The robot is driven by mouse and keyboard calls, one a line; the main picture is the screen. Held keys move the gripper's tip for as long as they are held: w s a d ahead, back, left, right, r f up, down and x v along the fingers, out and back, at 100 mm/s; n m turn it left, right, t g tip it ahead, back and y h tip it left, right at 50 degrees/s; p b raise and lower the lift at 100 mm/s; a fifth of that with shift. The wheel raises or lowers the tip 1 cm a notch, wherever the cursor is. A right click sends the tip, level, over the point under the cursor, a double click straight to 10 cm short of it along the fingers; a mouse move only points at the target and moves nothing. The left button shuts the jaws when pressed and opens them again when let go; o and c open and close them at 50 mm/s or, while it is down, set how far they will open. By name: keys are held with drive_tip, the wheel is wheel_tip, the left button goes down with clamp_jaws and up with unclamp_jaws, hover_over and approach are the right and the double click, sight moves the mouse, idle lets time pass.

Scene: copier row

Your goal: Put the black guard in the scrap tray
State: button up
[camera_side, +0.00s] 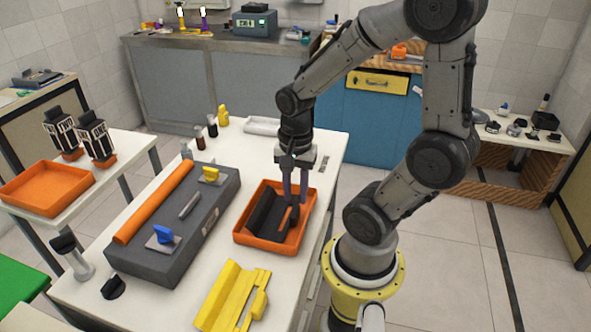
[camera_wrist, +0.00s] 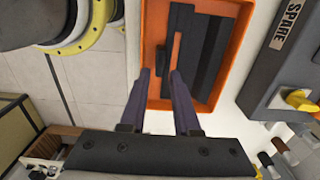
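An orange tray (camera_side: 239,238) stands on the white table, and its rim also shows in the wrist view (camera_wrist: 228,60). A long black piece (camera_side: 263,212), which looks like the black guard, lies inside it along the left side. In the wrist view dark pieces (camera_wrist: 210,45) fill much of the tray; I cannot tell where one ends and another begins. My gripper (camera_side: 293,203) points down over the right part of the tray. In the wrist view its two fingers (camera_wrist: 160,75) are apart, with nothing clearly held between them. Contact with the tray floor cannot be told.
A grey unit (camera_side: 150,255) with an orange roller (camera_side: 155,203), yellow knob and blue knob stands left of the tray. A yellow part (camera_side: 232,297) lies in front. Another orange tray (camera_side: 45,190), empty, sits on the left side table. Small bottles (camera_side: 206,135) stand behind.

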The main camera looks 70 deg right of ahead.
drive_tip(key=a+r+n+t, duration=0.5)
drive_tip(key=a+r+n, duration=0.3)
drive_tip(key=r+n, duration=0.5)
drive_tip(key=n, duration=0.5)
drive_tip(key=shift+s+t, duration=0.3)
drive_tip(key=shift+s, duration=0.05)
